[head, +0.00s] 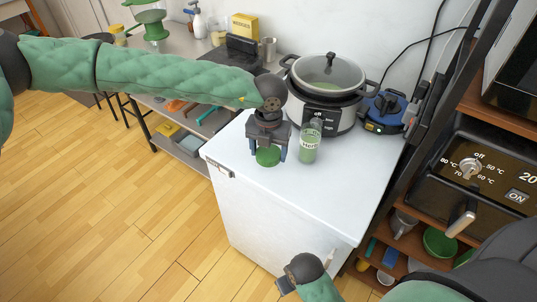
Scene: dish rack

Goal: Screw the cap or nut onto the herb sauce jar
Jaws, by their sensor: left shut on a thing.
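The herb sauce jar (308,150) stands upright on the white chest top (345,185). It is clear glass with green contents and a partly readable label, and its top shows no cap. My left gripper (268,150) points down just left of the jar and is shut on the round green cap (268,158). The cap appears close to the white top; whether it touches is unclear. My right gripper (283,287) is low in the picture, in front of the chest and away from the jar. Its fingers are too small and cut off to read.
A slow cooker (325,100) with a glass lid stands behind the jar. A blue device (388,108) with cables is right of it. A dark shelf with an oven (475,175) borders the chest on the right. The front of the white top is clear.

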